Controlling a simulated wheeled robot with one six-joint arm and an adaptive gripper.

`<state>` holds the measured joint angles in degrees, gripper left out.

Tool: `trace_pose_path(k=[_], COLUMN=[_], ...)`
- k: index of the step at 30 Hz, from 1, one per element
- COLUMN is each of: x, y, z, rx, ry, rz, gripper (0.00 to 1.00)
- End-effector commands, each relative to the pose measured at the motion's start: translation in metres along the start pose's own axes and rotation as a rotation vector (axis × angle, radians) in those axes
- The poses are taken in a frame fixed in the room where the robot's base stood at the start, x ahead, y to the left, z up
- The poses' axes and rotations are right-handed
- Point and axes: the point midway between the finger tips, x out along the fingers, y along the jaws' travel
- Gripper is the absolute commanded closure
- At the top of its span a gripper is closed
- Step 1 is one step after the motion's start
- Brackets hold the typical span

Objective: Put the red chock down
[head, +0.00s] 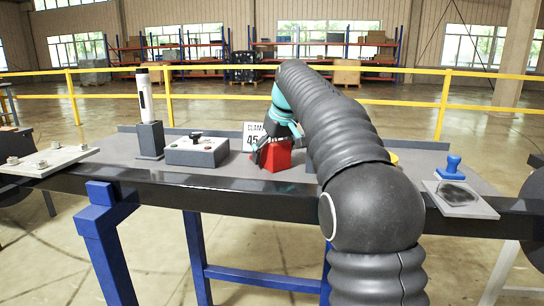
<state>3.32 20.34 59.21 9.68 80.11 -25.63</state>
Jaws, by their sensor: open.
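The red chock (272,158) sits on the grey bench top near its middle, just in front of a white sign card. My gripper (268,147) is at the chock, coming down on it from above and behind. Its dark fingers are around the chock's upper part. The gripper is open. Whether the fingers touch the chock is too small to tell. My arm hides part of the bench to the right of the chock.
A grey control box (197,151) and a white handheld device in a dark stand (150,139) are left of the chock. A plate with bolts (45,160) lies far left. The white card (252,131) stands close behind the chock.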

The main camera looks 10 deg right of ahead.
Motion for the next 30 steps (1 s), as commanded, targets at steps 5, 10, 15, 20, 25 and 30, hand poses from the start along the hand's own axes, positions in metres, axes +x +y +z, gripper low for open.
trace_pose_path(k=[5, 10, 15, 20, 25, 30], x=[0.000, 0.000, 0.001, 0.000, 0.000, -0.010], y=[0.000, 0.000, 0.000, 0.000, 0.000, 0.000], z=[0.000, 0.000, 0.000, 0.000, 0.000, -0.005], rx=[0.000, 0.001, 0.001, 0.001, 0.001, 0.001], ry=[0.000, -0.001, -0.002, -0.001, -0.001, 0.001], rz=[0.000, 0.000, -0.001, -0.001, -0.001, 0.000], gripper=[0.38, 0.81, 0.89, 0.98, 0.98, 0.99])
